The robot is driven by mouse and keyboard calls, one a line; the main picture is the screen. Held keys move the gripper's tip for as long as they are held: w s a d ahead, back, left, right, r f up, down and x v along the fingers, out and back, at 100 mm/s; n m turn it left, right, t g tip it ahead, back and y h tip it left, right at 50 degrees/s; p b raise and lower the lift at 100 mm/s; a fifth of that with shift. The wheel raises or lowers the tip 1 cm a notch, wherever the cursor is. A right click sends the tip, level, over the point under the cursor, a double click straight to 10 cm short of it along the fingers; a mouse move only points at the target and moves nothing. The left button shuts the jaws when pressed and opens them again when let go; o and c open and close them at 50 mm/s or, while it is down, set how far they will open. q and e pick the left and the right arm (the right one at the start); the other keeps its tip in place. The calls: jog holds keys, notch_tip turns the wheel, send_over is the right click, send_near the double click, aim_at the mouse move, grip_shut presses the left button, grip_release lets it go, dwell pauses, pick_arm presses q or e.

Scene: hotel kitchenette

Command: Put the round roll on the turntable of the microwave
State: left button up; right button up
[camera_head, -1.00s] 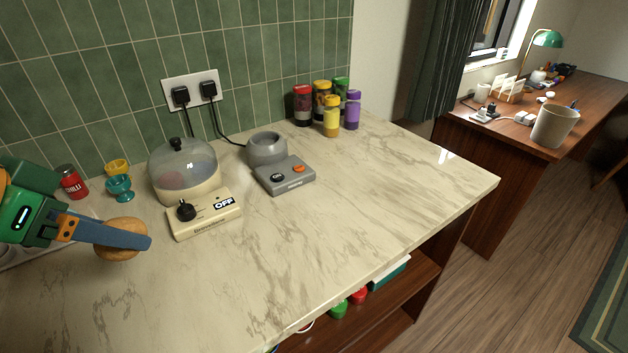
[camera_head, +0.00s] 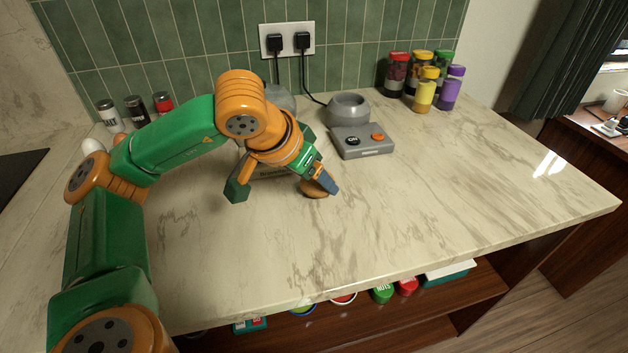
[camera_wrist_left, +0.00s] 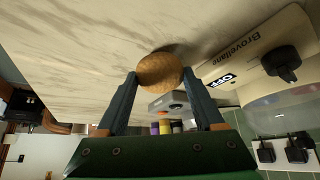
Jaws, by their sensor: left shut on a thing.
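The round roll (camera_head: 314,190) is golden brown and shows partly behind my left gripper's blue finger in the head view. My left gripper (camera_head: 325,184) is shut on it, over the middle of the marble counter. In the left wrist view the roll (camera_wrist_left: 160,71) sits between the two finger ends of the left gripper (camera_wrist_left: 158,82). I cannot tell whether the roll touches the counter or hangs just above it. The microwave and its turntable are not in view. My right gripper is not in view.
A cream cooker marked OFF (camera_wrist_left: 262,50) is close beside the gripper, mostly hidden by my arm in the head view. A grey appliance (camera_head: 362,142) stands behind the roll. Several spice jars (camera_head: 424,90) stand at the back right. The counter's right side (camera_head: 480,175) is clear.

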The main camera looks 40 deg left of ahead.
pick_arm(q)
jog(key=shift+f, duration=0.55)
jog(key=o, duration=1.4)
jog(key=shift+r, duration=0.1)
jog(key=shift+c, duration=0.2)
